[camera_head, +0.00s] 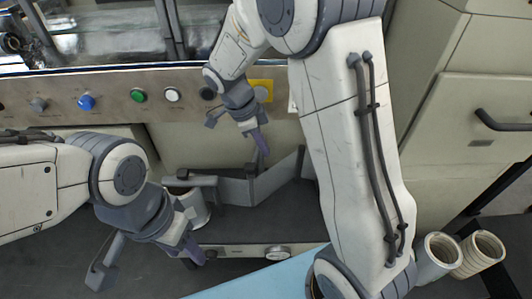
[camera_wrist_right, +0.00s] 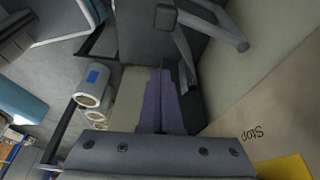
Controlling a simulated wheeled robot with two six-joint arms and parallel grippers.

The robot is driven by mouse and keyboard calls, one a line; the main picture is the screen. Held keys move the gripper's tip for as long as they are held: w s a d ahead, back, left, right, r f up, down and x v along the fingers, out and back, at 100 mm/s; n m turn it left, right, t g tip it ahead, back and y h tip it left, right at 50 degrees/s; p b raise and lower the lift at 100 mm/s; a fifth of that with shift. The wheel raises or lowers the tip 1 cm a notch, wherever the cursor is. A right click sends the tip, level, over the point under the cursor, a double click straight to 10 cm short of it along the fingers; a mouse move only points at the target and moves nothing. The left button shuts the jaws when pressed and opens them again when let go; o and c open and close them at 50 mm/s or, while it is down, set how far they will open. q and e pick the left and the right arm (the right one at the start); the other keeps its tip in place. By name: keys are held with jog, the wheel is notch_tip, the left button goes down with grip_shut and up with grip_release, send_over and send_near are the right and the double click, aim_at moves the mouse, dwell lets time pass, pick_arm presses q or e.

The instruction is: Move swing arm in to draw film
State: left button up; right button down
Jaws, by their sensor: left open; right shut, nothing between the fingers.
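The grey angled swing arm (camera_head: 236,190) stands above the dark machine bed in the head view, with a rod (camera_head: 190,181) reaching left from it. It also shows at the top of the right wrist view, with a bar (camera_wrist_right: 208,28). My right gripper (camera_head: 262,144) is shut and empty just above the swing arm in the picture; its purple fingers (camera_wrist_right: 160,72) are together in the wrist view. I cannot tell whether they touch the arm. My left gripper (camera_head: 190,248) is open, low at the left, in front of a whitish roll (camera_head: 196,208) that it partly hides.
A control panel with blue (camera_head: 86,103), green (camera_head: 138,95) and white buttons runs along the back; a yellow plate (camera_head: 261,88) is behind my right gripper. Two cream rolls (camera_head: 478,254) stand at the lower right. A light-blue surface (camera_head: 262,278) lies in front.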

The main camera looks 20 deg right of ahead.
jog(key=shift+p+v, duration=0.5)
jog(key=shift+v, duration=1.4)
